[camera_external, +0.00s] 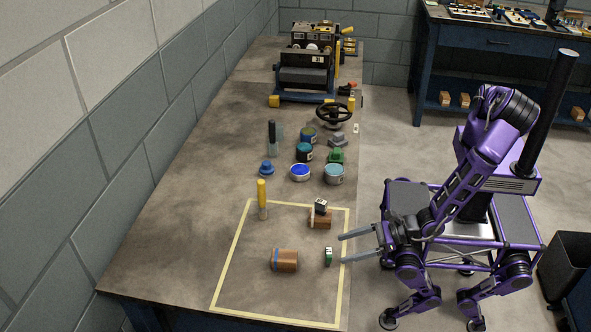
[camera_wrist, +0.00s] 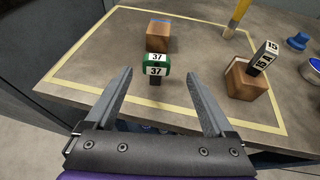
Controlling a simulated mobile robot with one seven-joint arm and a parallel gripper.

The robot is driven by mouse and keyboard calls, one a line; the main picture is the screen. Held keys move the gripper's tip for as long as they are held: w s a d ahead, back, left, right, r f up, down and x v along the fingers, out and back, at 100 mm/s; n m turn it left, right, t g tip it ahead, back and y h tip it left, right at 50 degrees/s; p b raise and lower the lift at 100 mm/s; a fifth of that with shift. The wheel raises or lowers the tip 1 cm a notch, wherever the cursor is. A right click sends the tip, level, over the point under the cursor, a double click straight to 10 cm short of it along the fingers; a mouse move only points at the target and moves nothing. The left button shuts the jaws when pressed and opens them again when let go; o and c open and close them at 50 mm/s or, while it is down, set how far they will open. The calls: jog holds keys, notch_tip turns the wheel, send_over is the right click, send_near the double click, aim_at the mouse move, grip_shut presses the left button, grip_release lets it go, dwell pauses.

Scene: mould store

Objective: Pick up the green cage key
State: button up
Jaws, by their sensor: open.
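The green cage key (camera_external: 328,256) is a small green-topped piece inside the yellow taped area near the table's right edge. In the wrist view the green key (camera_wrist: 152,58) shows a white label reading 37 and a dark lower part. My gripper (camera_external: 344,249) is open and empty at the table's right edge, with its fingers pointing left toward the key. In the wrist view the key appears ahead, between the spread fingers of my gripper (camera_wrist: 159,72), not touched by either as far as I can tell.
A brown block with a blue stripe (camera_external: 286,261) lies beyond the key. Another brown block (camera_external: 319,223) with a white-labelled dark tag (camera_external: 321,205) on it stands nearby. Tins (camera_external: 334,175) and a handwheel (camera_external: 334,112) are farther back.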

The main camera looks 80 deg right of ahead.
aim_at(329, 255)
jog(key=shift+x, duration=3.15)
jog(key=shift+s+a, duration=0.15)
jog(key=shift+a, duration=0.05)
grip_shut()
